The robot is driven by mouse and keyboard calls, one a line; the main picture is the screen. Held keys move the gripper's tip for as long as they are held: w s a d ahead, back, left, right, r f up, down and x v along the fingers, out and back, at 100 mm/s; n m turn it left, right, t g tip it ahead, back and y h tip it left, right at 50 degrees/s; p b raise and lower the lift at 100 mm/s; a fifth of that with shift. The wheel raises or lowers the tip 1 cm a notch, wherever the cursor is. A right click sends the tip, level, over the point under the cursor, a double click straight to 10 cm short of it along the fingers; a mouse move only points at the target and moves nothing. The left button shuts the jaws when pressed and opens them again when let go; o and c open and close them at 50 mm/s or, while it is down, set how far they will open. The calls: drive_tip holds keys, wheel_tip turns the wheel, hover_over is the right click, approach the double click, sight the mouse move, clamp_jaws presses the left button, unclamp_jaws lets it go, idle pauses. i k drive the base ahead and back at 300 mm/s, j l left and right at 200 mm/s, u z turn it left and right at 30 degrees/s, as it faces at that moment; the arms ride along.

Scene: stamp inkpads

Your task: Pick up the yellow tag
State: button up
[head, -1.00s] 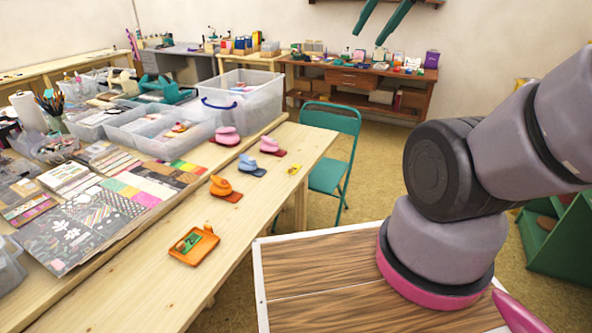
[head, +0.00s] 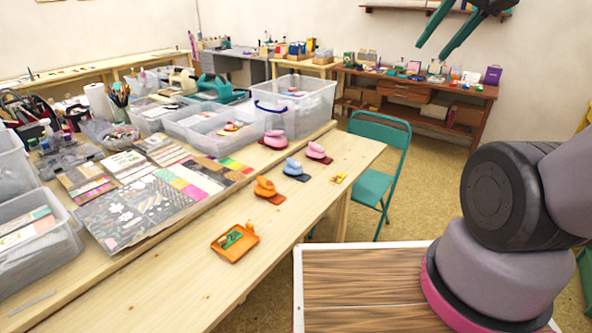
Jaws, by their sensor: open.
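A small yellow item (head: 338,178), which looks like the yellow tag, lies on the wooden table (head: 300,215) close to its right edge. It is too small to make out its shape. My gripper (head: 448,34) is at the top right, with two teal fingers spread apart and nothing between them. It is raised well above the table, far up and to the right of the yellow item.
An orange tray (head: 222,252) holds a green item. Orange (head: 265,186), blue (head: 293,167) and pink (head: 318,150) stamp-like pieces stand near the yellow item. A teal folding chair (head: 376,182) stands beside the table's right edge. Clear bins (head: 298,108) stand behind.

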sight(338, 179)
drive_tip(key=i+l, duration=0.85)
drive_tip(key=l, duration=0.15)
